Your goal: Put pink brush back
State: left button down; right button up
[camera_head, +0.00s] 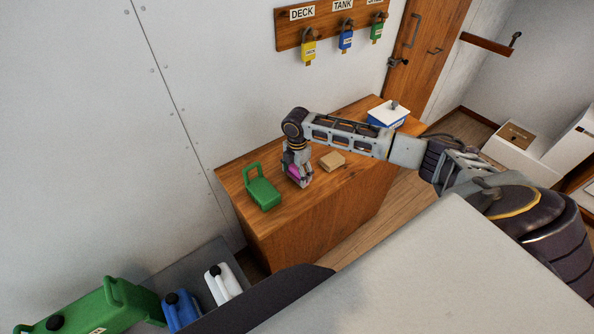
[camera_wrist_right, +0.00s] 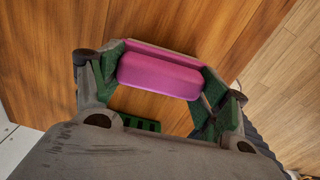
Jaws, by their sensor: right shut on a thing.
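My right gripper (camera_head: 298,179) points down over the wooden counter (camera_head: 335,190). It is shut on the pink brush (camera_head: 293,171), which is mostly hidden by the fingers in the head view. In the right wrist view, the pink brush (camera_wrist_right: 158,74) lies crosswise between the two fingers of the gripper (camera_wrist_right: 161,76), with wood below it. I cannot tell whether it touches the counter. A green brush-like block with a loop handle (camera_head: 263,193) stands on the counter just left of the gripper. My left gripper is not in view.
A small tan block (camera_head: 332,161) lies right of the gripper. A blue and white box (camera_head: 387,115) stands at the counter's far end. Padlocks hang on a wall board (camera_head: 325,29). Green (camera_head: 100,305), blue (camera_head: 181,311) and white (camera_head: 222,283) jugs stand at lower left.

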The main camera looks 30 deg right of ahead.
jog(key=shift+f, duration=0.2)
jog(key=o, duration=0.9)
jog(key=shift+f, duration=0.1)
jog(key=shift+f+b, duration=0.2)
jog(key=shift+b, duration=0.6)
notch_tip(320, 180, up, 14)
jog(key=b, duration=0.1)
jog(key=shift+s+d, duration=0.1)
